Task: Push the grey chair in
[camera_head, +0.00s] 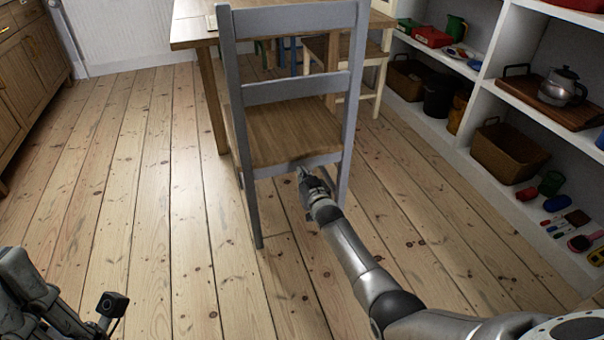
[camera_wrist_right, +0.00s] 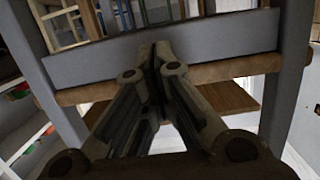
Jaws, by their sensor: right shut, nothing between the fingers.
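The grey chair (camera_head: 290,90) stands upright with its back towards me and a wooden seat (camera_head: 294,132). The wooden table (camera_head: 190,32) is just beyond it. My right gripper (camera_head: 306,178) is shut and empty, low behind the chair at the rear edge of the seat. In the right wrist view the shut fingertips (camera_wrist_right: 158,50) overlap a grey crossbar of the chair (camera_wrist_right: 210,48); I cannot tell whether they touch it. Of my left arm (camera_head: 40,300), only part shows at the lower left; its fingers cannot be made out clearly.
A cream chair (camera_head: 378,60) stands at the table's right side. White shelves (camera_head: 480,100) with baskets, pots and a kettle (camera_head: 562,88) line the right. A wooden cabinet (camera_head: 30,75) stands at the left. The floorboards (camera_head: 130,190) left of the grey chair are clear.

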